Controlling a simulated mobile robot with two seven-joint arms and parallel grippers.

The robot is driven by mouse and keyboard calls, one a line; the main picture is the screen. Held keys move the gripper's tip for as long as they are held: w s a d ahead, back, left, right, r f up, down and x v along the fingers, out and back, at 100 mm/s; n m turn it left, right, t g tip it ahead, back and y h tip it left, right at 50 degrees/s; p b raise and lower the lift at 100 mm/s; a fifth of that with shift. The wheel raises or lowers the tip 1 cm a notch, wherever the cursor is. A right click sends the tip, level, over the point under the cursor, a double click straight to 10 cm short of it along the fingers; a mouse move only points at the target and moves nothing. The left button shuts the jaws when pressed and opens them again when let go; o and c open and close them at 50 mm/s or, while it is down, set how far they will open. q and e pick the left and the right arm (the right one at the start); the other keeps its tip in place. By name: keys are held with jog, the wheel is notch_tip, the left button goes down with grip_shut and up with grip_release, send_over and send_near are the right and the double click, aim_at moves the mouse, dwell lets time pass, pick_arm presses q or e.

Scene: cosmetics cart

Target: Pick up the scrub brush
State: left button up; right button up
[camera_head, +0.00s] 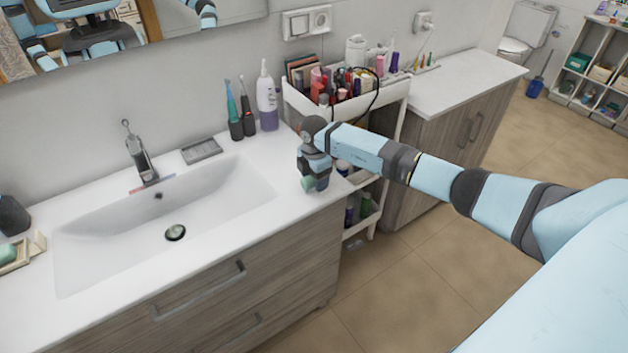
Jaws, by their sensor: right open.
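My right arm reaches in from the right. Its gripper (316,180) points down over the right front corner of the sink counter (290,215). The gripper is open. A small pale green thing (307,185) shows right at the fingers, on or just above the counter. It may be the scrub brush, but the gripper hides most of it and I cannot tell its full shape or whether the fingers touch it. My left gripper is not in view, apart from parts of me reflected in the mirror.
A white cart (392,105) full of cosmetics stands close behind the gripper. A white and purple bottle (267,100) and electric toothbrushes (233,110) stand at the wall. The sink basin (110,240) lies left, with a faucet (140,155) and soap dish (201,150) behind.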

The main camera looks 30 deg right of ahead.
jog(key=c, duration=1)
jog(key=shift+r, duration=0.1)
notch_tip(320, 180, up, 20)
jog(key=shift+f+b, duration=0.1)
jog(key=shift+b, duration=1.05)
